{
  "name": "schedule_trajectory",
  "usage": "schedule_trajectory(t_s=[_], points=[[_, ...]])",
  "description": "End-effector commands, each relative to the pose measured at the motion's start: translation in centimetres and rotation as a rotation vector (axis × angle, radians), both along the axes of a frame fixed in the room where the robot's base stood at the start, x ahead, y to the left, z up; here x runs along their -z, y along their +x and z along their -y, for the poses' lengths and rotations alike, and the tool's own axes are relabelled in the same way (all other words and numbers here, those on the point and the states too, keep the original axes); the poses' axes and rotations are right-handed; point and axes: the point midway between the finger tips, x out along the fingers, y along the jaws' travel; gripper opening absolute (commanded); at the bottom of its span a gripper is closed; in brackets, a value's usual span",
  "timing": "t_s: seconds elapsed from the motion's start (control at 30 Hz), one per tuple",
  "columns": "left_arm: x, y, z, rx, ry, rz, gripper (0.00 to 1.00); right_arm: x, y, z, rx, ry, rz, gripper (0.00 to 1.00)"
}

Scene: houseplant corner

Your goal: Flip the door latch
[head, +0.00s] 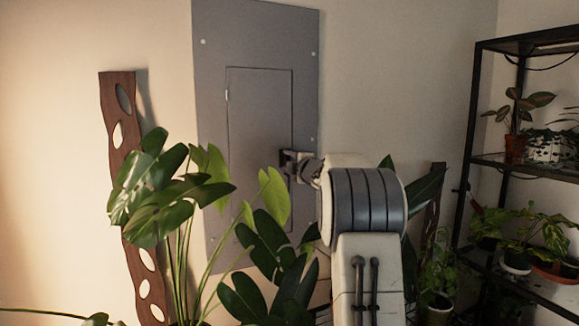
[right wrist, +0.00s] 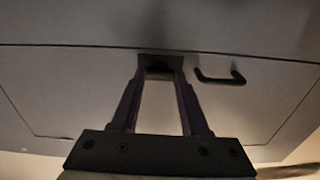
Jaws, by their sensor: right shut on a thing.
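The grey panel (head: 255,35) on the wall has a closed inner door (head: 255,110). The right gripper (head: 292,160) is at the door's right edge, about mid-height, and hides that part of the edge. In the right wrist view, the fingertips (right wrist: 160,72) are shut on a small dark piece, the door latch (right wrist: 160,60), at the seam of the door. The latch is mostly covered by the fingers, so its exact position is hard to tell. My left gripper is out of view.
A large leafy plant (head: 165,185) stands in front of the panel's lower left. A wavy wooden board (head: 118,92) leans at the left wall. A black shelf (head: 472,130) with several potted plants stands at the right. The wall above my right arm is clear.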

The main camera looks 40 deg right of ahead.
Motion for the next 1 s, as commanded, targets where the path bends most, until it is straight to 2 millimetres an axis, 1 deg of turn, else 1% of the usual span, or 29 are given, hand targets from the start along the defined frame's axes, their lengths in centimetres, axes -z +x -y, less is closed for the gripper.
schedule_trajectory(t_s=[0.2,0.63,0.67,0.7,0.73,1.0], points=[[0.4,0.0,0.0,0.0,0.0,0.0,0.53,0.05,0.02,-0.06,-0.001,-0.043,-0.01,0.0],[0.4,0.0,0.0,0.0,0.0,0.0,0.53,0.04,0.04,-0.06,-0.002,-0.05,-0.013,0.0],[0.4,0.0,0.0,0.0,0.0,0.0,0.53,0.05,0.04,-0.06,-0.002,-0.05,-0.013,0.52],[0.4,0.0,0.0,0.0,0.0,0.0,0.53,0.04,0.04,-0.06,-0.002,-0.049,-0.013,0.68],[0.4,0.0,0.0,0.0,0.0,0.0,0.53,0.05,0.03,-0.06,-0.002,-0.049,-0.013,0.75],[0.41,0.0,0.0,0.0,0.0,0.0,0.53,0.05,0.01,-0.02,-0.001,-0.047,-0.012,0.75]])
